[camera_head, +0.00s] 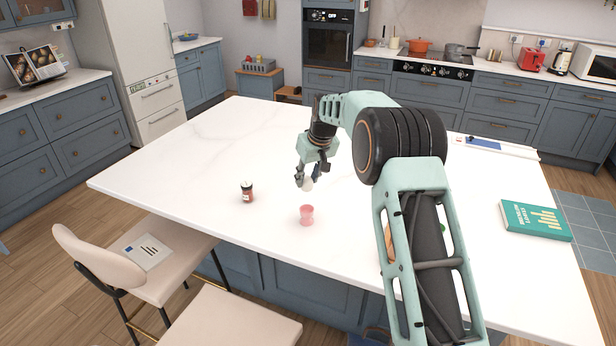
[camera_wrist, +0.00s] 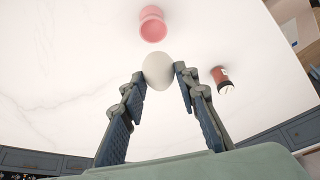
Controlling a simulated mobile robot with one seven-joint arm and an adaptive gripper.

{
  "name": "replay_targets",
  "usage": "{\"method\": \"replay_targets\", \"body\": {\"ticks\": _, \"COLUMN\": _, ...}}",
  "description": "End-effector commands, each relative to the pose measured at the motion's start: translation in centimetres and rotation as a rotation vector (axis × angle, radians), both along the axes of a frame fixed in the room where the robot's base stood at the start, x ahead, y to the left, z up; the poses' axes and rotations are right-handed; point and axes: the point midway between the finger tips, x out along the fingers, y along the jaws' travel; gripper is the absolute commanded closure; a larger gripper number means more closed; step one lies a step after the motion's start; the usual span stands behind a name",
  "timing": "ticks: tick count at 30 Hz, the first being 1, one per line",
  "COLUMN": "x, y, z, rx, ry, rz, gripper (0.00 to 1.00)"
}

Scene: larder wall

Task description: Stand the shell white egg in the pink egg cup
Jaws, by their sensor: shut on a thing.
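The shell white egg (camera_head: 308,185) is between the fingertips of my gripper (camera_head: 307,179), on the far side of the cup in the head view. In the wrist view the egg (camera_wrist: 158,71) sits at the tips of my gripper (camera_wrist: 159,80), with a finger on each side. My gripper is shut on it. Whether the egg clears the counter is hard to tell. The pink egg cup (camera_head: 307,216) stands upright on the white counter, apart from the egg. The cup (camera_wrist: 152,24) also shows just beyond the egg in the wrist view.
A teal book (camera_head: 535,219) lies at the right. My arm partly hides an orange item (camera_head: 391,243). The counter's left side is clear.

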Motion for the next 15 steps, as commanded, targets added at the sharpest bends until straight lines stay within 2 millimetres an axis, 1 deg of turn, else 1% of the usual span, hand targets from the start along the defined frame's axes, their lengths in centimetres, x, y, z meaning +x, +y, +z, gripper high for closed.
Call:
{"method": "replay_targets", "body": {"ticks": 1, "x": 0.0, "y": 0.0, "z": -0.6, "rx": 0.0, "ry": 0.001, "rz": 0.0, "gripper": 0.85}}
{"method": "replay_targets", "body": {"ticks": 15, "x": -0.1, "y": 0.0, "z": -5.3, "rx": -0.001, "ry": 0.002, "rz": 0.0, "gripper": 0.85}}
